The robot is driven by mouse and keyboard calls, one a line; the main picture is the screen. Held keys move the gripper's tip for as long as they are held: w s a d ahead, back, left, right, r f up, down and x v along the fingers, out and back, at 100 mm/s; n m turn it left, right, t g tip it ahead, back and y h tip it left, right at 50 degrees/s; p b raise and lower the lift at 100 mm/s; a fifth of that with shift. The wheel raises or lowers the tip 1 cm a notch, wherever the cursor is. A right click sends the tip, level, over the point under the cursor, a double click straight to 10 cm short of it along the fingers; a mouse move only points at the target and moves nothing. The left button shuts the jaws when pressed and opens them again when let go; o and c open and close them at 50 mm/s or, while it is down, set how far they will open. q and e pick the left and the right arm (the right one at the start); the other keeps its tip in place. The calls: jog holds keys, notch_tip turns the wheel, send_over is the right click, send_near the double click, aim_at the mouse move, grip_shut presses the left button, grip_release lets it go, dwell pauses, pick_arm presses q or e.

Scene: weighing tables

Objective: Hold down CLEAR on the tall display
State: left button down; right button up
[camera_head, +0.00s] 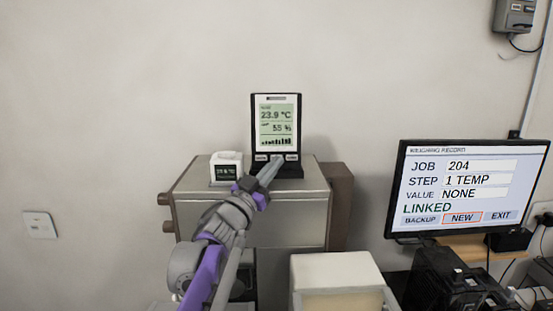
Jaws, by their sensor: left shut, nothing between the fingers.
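The tall display (277,115) stands upright on a grey metal cabinet, its screen reading 23.9 °C and 55 % above a small bar graph. A row of buttons (292,157) runs along its lower front; their labels are too small to read. My left gripper (277,161) is shut and empty, with its fingertips at the middle of this button row. The fingers hide part of the row, and I cannot tell whether they touch a button. My right gripper is not in view.
A small white device (226,167) with a dark screen sits left of the display on the cabinet (305,212). A monitor (467,190) at right shows JOB 204, STEP 1 TEMP, VALUE NONE and LINKED. A pale box (335,270) stands in front; black equipment (448,281) is lower right.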

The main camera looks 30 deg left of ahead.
pick_arm(q)
jog(key=shift+w+a, duration=0.2)
jog(key=shift+w, duration=0.1)
jog(key=shift+w+a, duration=0.15)
jog(key=shift+w, duration=0.1)
dwell(1.9)
jog(key=shift+s+f, duration=0.1)
jog(key=shift+f, duration=0.05)
dwell(2.6)
jog(key=shift+s+d+f, duration=0.15)
jog(key=shift+d+f, duration=0.05)
jog(key=shift+s+d, duration=0.1)
jog(key=shift+s, duration=0.05)
jog(key=s, duration=0.1)
jog(key=s+d, duration=0.1)
jog(key=s+d+r, duration=0.1)
jog(key=shift+s+d, duration=0.1)
jog(key=shift+s, duration=0.3)
jog(key=shift+f, duration=0.1)
dwell(0.6)
